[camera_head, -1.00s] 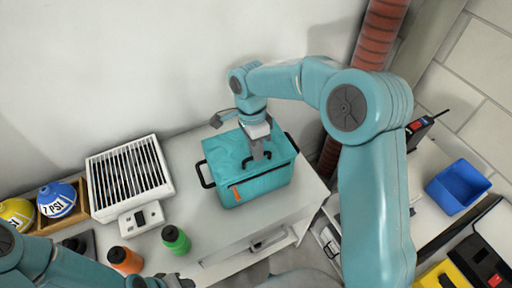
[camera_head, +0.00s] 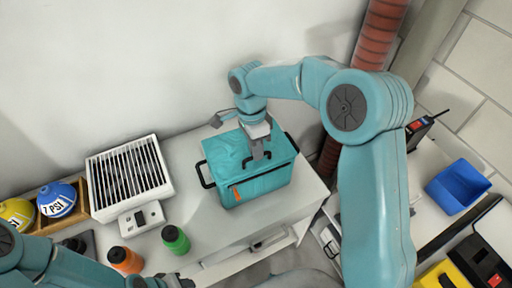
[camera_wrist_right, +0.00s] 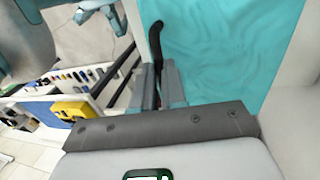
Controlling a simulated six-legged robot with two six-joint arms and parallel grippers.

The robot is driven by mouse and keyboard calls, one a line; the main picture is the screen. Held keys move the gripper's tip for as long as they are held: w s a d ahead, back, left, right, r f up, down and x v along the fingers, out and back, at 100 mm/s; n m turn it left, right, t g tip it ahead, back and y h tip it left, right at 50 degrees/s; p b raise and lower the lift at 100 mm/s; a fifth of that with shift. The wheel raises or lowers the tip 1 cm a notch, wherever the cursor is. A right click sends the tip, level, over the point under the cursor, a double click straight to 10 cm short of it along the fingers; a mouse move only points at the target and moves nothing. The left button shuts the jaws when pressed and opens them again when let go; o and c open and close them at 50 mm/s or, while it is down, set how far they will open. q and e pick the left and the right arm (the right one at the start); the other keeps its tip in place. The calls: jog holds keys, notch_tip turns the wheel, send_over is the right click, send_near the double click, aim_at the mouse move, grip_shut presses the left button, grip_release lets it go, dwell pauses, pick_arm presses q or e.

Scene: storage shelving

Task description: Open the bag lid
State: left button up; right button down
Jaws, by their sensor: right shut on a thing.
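The teal bag (camera_head: 250,182) stands on the white table, with an orange zip mark on its front and black handles at its sides. Its lid lies flat on top and looks closed.
A white slatted box (camera_head: 129,178), an orange bottle (camera_head: 124,260) and a green bottle (camera_head: 176,240) stand left of the bag. Blue (camera_head: 57,199) and yellow balls sit at far left. A blue bin (camera_head: 458,186) is at right. The wall is close behind the table.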

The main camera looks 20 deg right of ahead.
jog(key=shift+w+r+p, duration=0.35)
jog(key=shift+r+p, duration=0.25)
jog(key=shift+r, duration=0.15)
jog(key=w+r+p, duration=0.5)
jog(key=w+p, duration=0.1)
jog(key=shift+r+p, duration=0.2)
jog(key=shift+p, duration=0.15)
dwell(1.1)
jog(key=c, duration=1.2)
grip_release()
jog(key=shift+o, duration=0.2)
notch_tip(320, 180, up, 12)
jog(key=w, duration=0.2)
jog(key=shift+w+f, duration=0.15)
jog(key=shift+w, duration=0.05)
